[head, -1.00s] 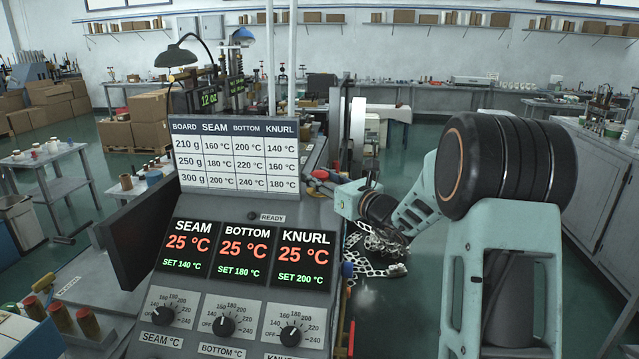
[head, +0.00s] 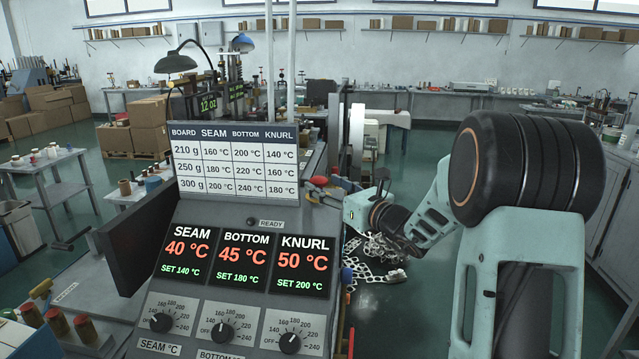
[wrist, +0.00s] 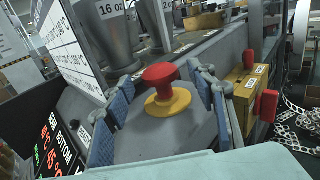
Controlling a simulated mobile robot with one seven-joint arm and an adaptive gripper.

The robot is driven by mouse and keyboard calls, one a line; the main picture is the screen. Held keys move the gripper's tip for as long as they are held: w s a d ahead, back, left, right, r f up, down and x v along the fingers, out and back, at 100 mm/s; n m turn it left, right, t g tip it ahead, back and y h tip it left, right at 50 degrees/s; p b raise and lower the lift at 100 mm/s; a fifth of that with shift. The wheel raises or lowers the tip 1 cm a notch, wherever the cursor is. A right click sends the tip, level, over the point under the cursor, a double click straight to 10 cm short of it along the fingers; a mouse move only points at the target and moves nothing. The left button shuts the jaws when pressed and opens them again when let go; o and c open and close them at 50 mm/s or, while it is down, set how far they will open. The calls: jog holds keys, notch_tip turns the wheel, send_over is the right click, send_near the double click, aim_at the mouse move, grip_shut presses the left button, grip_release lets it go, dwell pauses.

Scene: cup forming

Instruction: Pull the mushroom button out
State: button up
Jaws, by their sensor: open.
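The mushroom button (wrist: 161,88) shows in the wrist view as a red cap and stem on a yellow round base (wrist: 168,102). It stands on a grey housing. My gripper (wrist: 162,78) is open, with one blue-padded finger on each side of the button. Gaps show between the pads and the red cap, so the fingers appear not to touch it. In the head view my gripper (head: 335,192) is at the right edge of the control panel (head: 235,212), beside small red parts; I cannot tell which of these is the button.
A yellow box with red knobs (wrist: 248,90) stands right of my right finger. Metal cups (wrist: 115,40) and the white table board (wrist: 68,45) stand behind and left. Punched metal strip scrap (head: 375,255) lies beyond the panel's right side.

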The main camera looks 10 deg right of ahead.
jog(key=v, duration=0.8)
jog(key=shift+s, duration=0.4)
jog(key=shift+d, duration=0.2)
